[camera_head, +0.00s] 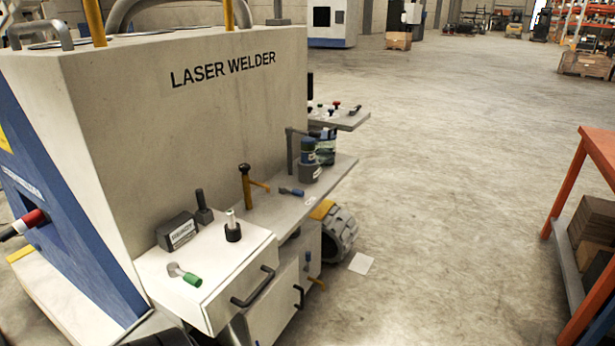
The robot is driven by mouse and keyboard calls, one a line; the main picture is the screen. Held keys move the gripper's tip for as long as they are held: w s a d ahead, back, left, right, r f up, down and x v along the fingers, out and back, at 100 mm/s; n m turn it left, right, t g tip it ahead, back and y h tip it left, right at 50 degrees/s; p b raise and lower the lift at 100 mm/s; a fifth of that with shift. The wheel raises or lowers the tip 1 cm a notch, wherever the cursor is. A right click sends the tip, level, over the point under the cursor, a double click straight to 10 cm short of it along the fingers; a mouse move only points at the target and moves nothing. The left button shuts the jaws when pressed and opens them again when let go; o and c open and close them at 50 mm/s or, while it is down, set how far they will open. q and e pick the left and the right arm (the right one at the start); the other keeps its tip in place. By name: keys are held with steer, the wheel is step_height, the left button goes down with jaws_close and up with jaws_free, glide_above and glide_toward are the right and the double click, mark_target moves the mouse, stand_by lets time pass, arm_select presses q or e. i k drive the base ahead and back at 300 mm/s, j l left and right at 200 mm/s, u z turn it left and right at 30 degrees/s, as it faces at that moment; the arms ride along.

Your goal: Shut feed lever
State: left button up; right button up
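No part is labelled as the feed lever, so I cannot tell for certain which one it is. A yellow upright post with a black top and an orange side arm (247,188) stands on the grey shelf beside the laser welder (200,110). A handle with a red and white grip (28,221) sticks out of the welder's blue side panel at the far left; its outer end is cut off by the frame. Neither of my grippers is in view.
A white drawer cabinet (205,265) carries a dark block, a green-handled tool (187,275) and a black-based peg. Bottles stand on the grey shelf (285,207). A grey wheel (340,232) sits below. An orange rack (575,185) stands right; open floor lies between.

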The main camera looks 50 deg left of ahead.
mark_target(283, 190)
steer(key=i+j+u, duration=0.1)
steer(key=i+u, duration=0.25)
steer(key=i, duration=0.2)
steer(key=i+u, duration=0.4)
steer(key=i, duration=0.15)
steer(key=i+l+u, duration=0.2)
steer(key=i+u, duration=0.15)
steer(key=i, duration=0.2)
